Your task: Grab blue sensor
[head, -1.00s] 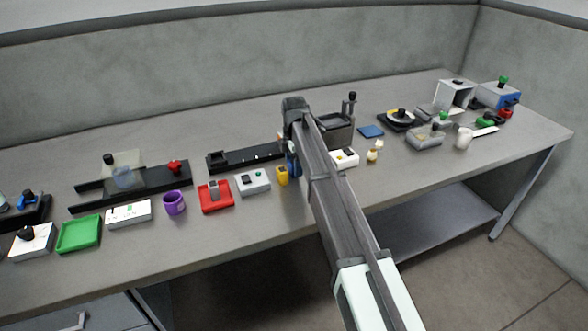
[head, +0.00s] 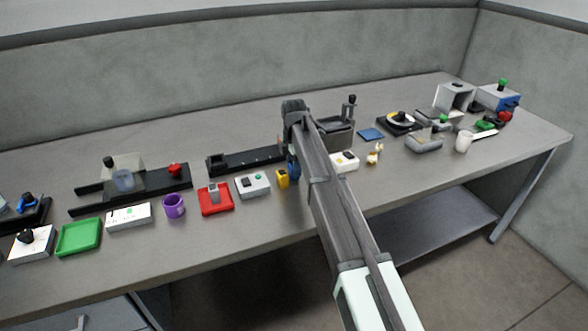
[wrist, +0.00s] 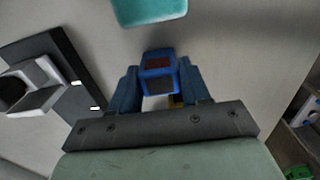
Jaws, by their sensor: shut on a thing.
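The blue sensor (wrist: 158,72) is a small blue block with a dark red window and a grey window on its face. In the wrist view it sits between the two blue fingers of my gripper (wrist: 158,88), which is shut on it. In the head view my gripper (head: 292,172) points down over the middle of the bench, just right of a small yellow cup (head: 282,176). Blue shows at the fingertips there, but I cannot tell finger from sensor. My arm hides part of the bench behind it.
A black rail (head: 245,160) lies left of my gripper, and a white box with buttons (head: 344,161) stands right. A grey switch box (head: 253,185), red tray (head: 216,202) and purple cup (head: 173,206) line the front left. A blue pad (head: 370,134) lies farther right.

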